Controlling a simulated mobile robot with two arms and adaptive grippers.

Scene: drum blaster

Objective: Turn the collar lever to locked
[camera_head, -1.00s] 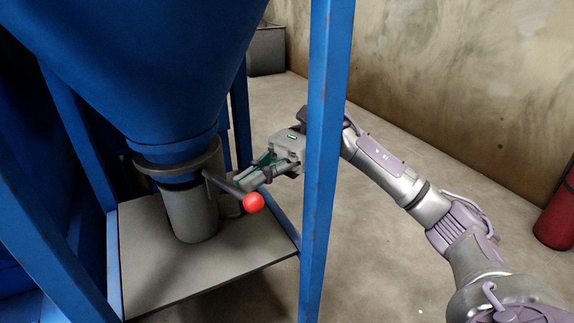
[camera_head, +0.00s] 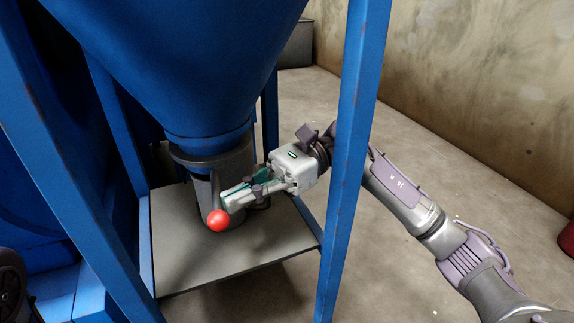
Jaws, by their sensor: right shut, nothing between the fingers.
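The collar (camera_head: 184,156) is a dark grey ring around the grey outlet below the blue hopper (camera_head: 185,70). Its lever (camera_head: 215,188) points down and toward the camera and ends in a red ball knob (camera_head: 218,220). My right gripper (camera_head: 226,202) is shut, with nothing between its fingers. Its fingertips are at the right side of the lever, just above the knob, and appear to touch it. My left gripper is not in view.
A blue frame post (camera_head: 352,150) stands in front of my right arm. A grey plate (camera_head: 225,262) lies under the outlet. More blue posts (camera_head: 70,150) stand at the left. Concrete floor is open at the right, up to a stained wall (camera_head: 475,80).

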